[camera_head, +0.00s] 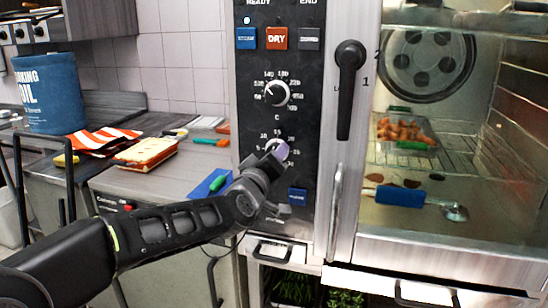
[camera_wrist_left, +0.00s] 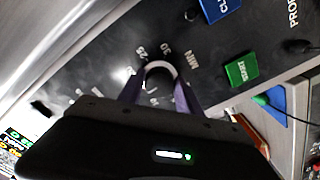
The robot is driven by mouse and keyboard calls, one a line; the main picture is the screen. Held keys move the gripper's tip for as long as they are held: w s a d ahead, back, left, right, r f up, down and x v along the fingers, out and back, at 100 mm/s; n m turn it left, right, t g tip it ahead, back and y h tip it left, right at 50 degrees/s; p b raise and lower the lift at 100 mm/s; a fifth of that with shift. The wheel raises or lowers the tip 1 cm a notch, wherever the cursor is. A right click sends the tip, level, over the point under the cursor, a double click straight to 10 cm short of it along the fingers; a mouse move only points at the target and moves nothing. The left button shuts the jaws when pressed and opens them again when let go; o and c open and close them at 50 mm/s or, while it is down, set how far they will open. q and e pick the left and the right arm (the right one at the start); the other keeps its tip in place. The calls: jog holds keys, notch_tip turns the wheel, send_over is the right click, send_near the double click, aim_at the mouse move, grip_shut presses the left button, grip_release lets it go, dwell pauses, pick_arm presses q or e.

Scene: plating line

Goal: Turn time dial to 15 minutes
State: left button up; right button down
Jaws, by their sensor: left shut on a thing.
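The time dial (camera_wrist_left: 160,67) is a round knob with a light rim on the oven's black control panel. Minute marks ring it; 25, 30 and MIN are readable in the left wrist view, but its pointer is hidden or too blurred to read. My left gripper (camera_head: 273,155) reaches the dial from below left in the head view. Its two purple fingers (camera_wrist_left: 187,94) are shut on the dial, one on either side. My right gripper is in neither view.
The temperature dial (camera_head: 276,93) sits above the time dial. A black door handle (camera_head: 346,90) hangs to the right, beside the glass door. A green START button (camera_wrist_left: 241,69) is near the fingers.

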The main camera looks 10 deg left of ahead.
pick_arm(q)
jog(key=o, duration=1.3)
jog(key=shift+o, duration=0.2)
jog(key=s, duration=0.7)
jog(key=shift+s+a+b, duration=0.2)
jog(key=shift+s+b, duration=0.15)
jog(key=shift+s, duration=0.05)
